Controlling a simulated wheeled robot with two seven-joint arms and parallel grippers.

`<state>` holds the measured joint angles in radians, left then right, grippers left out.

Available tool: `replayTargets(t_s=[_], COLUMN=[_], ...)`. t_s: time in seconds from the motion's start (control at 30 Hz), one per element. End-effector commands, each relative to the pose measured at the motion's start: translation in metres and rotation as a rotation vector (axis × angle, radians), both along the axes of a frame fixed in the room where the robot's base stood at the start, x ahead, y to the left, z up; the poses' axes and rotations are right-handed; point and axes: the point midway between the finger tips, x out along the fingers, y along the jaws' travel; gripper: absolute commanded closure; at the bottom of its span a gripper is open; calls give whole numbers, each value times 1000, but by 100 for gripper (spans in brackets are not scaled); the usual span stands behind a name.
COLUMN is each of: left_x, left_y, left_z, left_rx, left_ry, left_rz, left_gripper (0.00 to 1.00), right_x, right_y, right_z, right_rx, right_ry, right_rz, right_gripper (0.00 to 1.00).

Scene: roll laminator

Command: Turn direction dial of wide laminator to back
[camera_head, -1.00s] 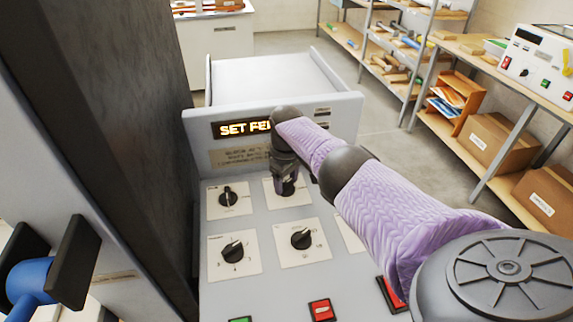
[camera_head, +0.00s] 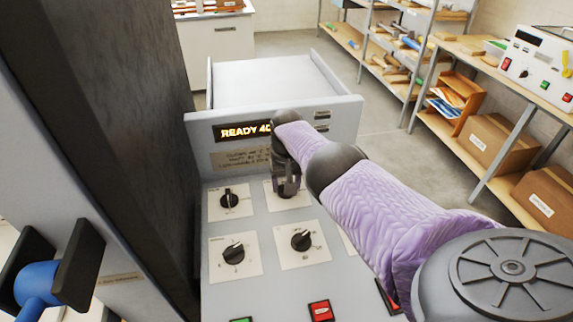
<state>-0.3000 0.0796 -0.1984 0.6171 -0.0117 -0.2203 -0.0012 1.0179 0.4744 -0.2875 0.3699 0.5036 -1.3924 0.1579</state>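The wide laminator's grey control panel (camera_head: 275,215) fills the lower middle of the head view. Its display (camera_head: 240,131) reads "READY 40", the rest hidden by my arm. Three dark dials show: upper left (camera_head: 229,200), lower left (camera_head: 234,253) and lower middle (camera_head: 301,240). My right gripper (camera_head: 287,187) points down at the upper middle plate and hides the dial there. I cannot tell whether its fingers grip that dial or how it points. The lettering on the plates is too small to read.
A tall dark panel (camera_head: 125,120) rises beside the controls. A red button (camera_head: 320,311) sits at the panel's front. Shelves with boxes and a smaller machine (camera_head: 540,68) stand at the right.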

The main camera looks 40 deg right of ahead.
Motion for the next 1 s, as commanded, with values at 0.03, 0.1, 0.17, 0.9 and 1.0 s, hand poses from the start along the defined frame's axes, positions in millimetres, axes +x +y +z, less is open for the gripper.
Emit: replayTargets(t_s=[0.03, 0.1, 0.17, 0.9, 1.0], left_x=[0, 0, 0, 0, 1], left_y=[1, 1, 3, 6, 3], left_z=[0, 0, 0, 2, 19], left_rx=[1, 2, 4, 11, 4], left_ry=[0, 1, 0, 1, -1], left_rz=[0, -1, -1, -2, 1], left_gripper=[41, 41, 41, 41, 41], right_x=[1, 1, 1, 1, 1], right_y=[0, -1, -1, 0, 0], right_z=[1, 1, 1, 3, 23], right_rx=[-2, -2, -2, -1, -2], right_ry=[-5, -4, -5, -3, -5], right_rz=[-6, -12, -14, -14, -13], right_gripper=[94, 94, 94, 0, 0])
